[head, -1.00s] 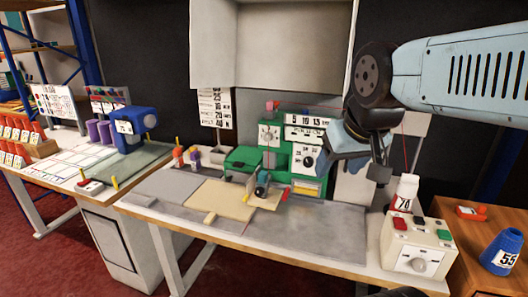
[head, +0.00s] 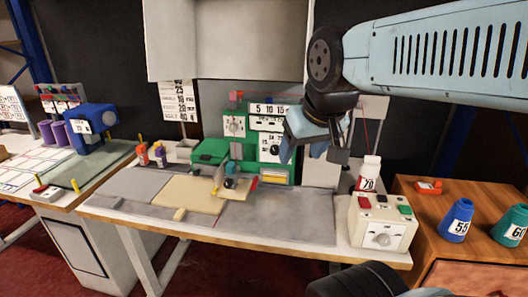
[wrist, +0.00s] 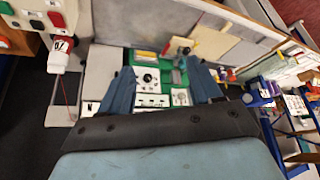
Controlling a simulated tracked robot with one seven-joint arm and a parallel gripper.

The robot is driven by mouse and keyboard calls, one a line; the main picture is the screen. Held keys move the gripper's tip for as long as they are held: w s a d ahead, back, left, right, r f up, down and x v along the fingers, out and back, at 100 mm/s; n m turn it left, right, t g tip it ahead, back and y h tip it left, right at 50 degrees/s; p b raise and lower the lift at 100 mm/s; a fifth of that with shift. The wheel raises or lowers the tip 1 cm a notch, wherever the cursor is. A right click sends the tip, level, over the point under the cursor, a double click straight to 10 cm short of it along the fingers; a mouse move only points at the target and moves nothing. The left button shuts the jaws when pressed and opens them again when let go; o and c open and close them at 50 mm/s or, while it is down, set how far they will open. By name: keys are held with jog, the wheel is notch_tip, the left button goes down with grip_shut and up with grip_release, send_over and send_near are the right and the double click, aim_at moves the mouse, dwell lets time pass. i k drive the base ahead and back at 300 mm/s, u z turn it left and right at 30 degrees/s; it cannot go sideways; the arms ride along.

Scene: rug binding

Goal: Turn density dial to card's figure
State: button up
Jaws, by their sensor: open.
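The green machine (head: 210,151) stands at the back of the middle table. Its front has a white-faced dial (head: 234,126) at upper left and a dial with a black knob (head: 275,149) at lower right; I cannot tell which is the density dial. A number strip (head: 268,109) sits above them. A number card (head: 179,101) hangs on the wall to the left; no figure stands out as marked. My gripper (head: 316,145) is open and empty, raised in front of the machine's right side. In the wrist view, the black-knob dial (wrist: 148,77) shows between its fingers (wrist: 160,90).
A cream control box (head: 382,225) with buttons and a knob stands at the table's right end, a white cone marked 70 (head: 368,175) behind it. Blue and green cones (head: 457,220) stand on a wooden cabinet at right. The grey table mat (head: 280,220) is clear in front.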

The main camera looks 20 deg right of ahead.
aim_at(275, 150)
jog(key=z, duration=0.9)
jog(key=i, duration=0.1)
jog(key=u, duration=2.7)
jog(key=k, duration=1.45)
jog(key=z, duration=0.45)
jog(key=i, duration=1)
jog(key=z, duration=0.1)
